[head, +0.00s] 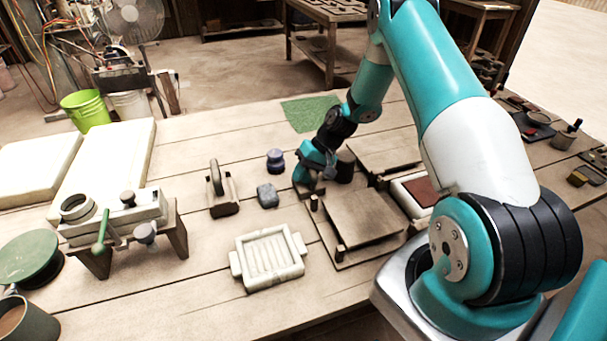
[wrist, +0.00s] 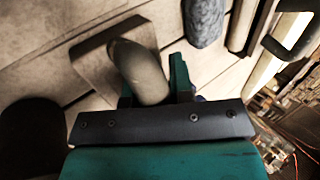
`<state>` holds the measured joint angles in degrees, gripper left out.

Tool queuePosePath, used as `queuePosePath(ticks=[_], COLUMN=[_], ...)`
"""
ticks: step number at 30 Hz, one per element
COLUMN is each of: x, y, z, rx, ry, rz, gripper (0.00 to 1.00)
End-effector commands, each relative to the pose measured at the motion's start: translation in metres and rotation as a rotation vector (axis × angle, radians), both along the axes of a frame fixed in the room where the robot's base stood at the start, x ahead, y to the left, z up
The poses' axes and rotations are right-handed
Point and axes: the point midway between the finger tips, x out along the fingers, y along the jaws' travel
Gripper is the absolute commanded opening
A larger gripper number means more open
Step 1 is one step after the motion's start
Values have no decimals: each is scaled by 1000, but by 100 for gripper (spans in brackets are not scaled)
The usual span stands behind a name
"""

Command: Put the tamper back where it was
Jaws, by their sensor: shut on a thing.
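The tamper (wrist: 140,72) shows in the wrist view as a rounded grey-brown handle on a flat, square-cornered base. My gripper (wrist: 150,92) is shut on the handle, with the teal fingers on either side of it. In the head view my gripper (head: 306,180) is low over the table, and it hides most of the tamper. Whether the tamper's base touches the table I cannot tell.
A blue-grey block (head: 267,195) and a dark blue pot (head: 275,161) are left of my gripper. A dark cylinder (head: 345,166) stands close on its right. A hinged wooden press (head: 362,218) and pale ribbed mould (head: 268,258) lie in front. A green mat (head: 308,112) lies behind.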

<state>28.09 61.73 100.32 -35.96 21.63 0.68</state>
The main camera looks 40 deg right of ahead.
Motion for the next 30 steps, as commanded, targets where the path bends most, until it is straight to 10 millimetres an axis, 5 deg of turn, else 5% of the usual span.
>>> queuePosePath(ticks=[5,6,9,23,30], x=[0,0,0,-2,-8], y=[0,0,0,-4,-29], z=[-3,-4,-3,1,40], rx=[0,0,-1,-4,-4], ry=[0,1,2,5,0], rz=[0,1,0,-4,-6], gripper=[0,24,47,47,47])
